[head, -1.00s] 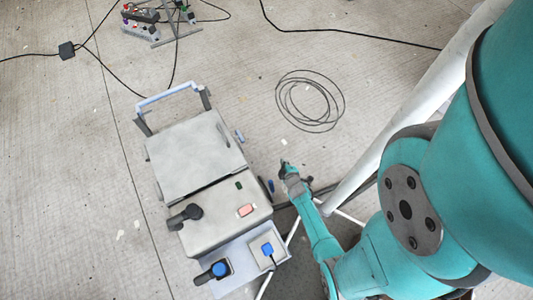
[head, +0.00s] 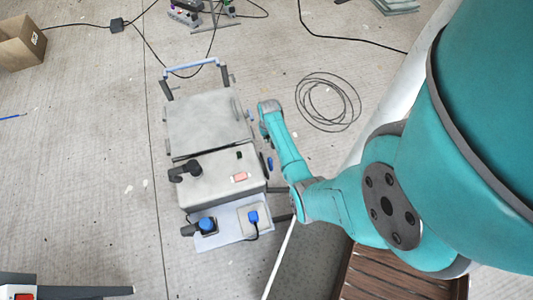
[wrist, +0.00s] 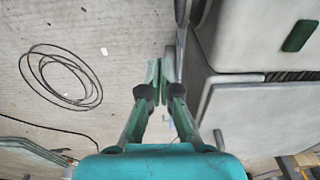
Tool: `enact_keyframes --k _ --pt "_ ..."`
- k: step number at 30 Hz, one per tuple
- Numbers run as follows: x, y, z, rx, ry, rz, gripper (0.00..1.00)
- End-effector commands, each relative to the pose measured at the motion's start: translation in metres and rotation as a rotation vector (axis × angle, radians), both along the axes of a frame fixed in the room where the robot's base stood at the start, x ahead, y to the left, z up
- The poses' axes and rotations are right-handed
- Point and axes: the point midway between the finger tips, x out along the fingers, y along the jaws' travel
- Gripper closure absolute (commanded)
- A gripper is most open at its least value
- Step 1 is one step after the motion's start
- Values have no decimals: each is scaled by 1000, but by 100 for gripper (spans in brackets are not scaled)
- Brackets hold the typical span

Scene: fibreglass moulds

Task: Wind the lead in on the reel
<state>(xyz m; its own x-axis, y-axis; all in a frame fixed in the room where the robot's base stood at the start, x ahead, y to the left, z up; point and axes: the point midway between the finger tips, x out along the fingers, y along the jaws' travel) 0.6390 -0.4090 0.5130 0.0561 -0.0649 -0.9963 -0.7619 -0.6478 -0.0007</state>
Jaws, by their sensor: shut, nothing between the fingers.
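My gripper (wrist: 160,82) is shut and empty in the wrist view, its fingertips beside the side of a grey wheeled machine (wrist: 275,115). In the head view the end of my arm is at the right side of this machine (head: 210,120), level with its lid; the fingertips are hidden there. A thin dark lead (head: 328,102) lies in loose loops on the floor to the right; it also shows in the wrist view (wrist: 62,78). A stand with coloured sockets (head: 203,12), cut by the top edge, has black cables around it. I cannot clearly make out the reel.
A black cable (head: 345,38) crosses the floor at the top right. A small black box (head: 116,25) joins cables at the top left. A cardboard box (head: 18,45) stands far left. Blue plugs (head: 207,225) sit at the machine's front. The left floor is largely clear.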

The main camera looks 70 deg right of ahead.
Motion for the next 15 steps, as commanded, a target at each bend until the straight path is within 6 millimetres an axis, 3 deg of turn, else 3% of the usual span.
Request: enact_keyframes --k 15 --pt "3 -4 -62 2 2 1 100"
